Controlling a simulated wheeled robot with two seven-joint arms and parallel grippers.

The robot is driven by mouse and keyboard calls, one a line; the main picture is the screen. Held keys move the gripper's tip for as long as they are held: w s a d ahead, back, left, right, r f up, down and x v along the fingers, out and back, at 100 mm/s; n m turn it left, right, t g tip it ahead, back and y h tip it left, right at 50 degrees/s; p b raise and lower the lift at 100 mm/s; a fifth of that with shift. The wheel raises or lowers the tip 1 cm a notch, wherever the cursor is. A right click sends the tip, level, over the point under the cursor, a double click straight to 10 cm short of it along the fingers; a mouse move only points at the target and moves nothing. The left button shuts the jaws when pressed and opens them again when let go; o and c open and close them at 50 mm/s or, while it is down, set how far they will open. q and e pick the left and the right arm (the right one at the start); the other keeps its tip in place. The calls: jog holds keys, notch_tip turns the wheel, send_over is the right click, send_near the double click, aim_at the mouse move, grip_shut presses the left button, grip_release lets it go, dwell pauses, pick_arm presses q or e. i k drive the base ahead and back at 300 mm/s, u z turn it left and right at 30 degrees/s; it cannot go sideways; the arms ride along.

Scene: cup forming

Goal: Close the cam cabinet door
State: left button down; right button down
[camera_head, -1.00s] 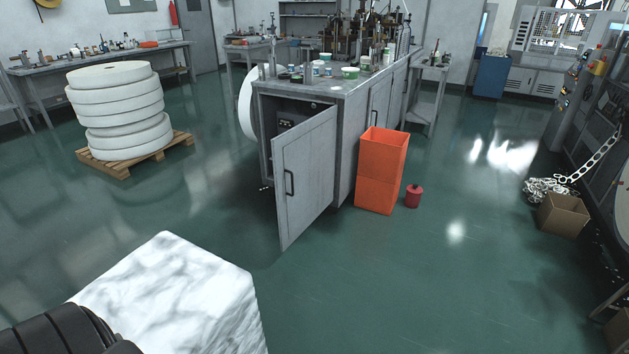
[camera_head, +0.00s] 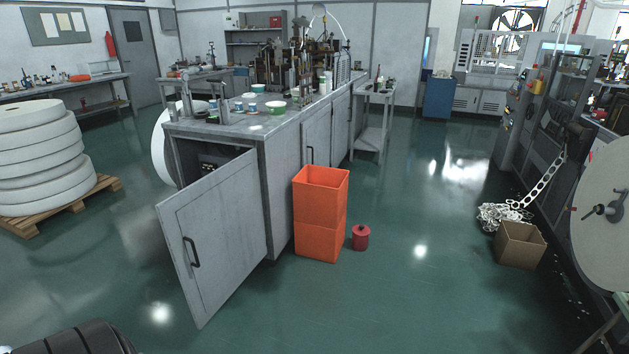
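The cam cabinet (camera_head: 279,192) is a grey metal cabinet left of the middle, with machine parts on its top. Its door (camera_head: 228,232) stands open on the near end, hinged at the right and swung out toward me. A dark handle (camera_head: 192,252) is on the door's left part, on the face toward me. A dark opening with equipment inside (camera_head: 213,161) shows above the door; the rest of the inside is hidden behind the door. Neither of my grippers is in view.
Orange stacked crates (camera_head: 319,220) and a red can (camera_head: 360,237) stand right of the cabinet. White rolls on a pallet (camera_head: 62,206) are at the left. Floor before the door is clear.

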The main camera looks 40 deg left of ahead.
aim_at(214, 229)
jog(key=u, duration=0.05)
jog(key=i, duration=2)
jog(key=u, duration=1.1)
jog(key=i, duration=1)
jog(key=u, duration=1.5)
jog(key=i, duration=0.45)
jog(key=u, duration=0.3)
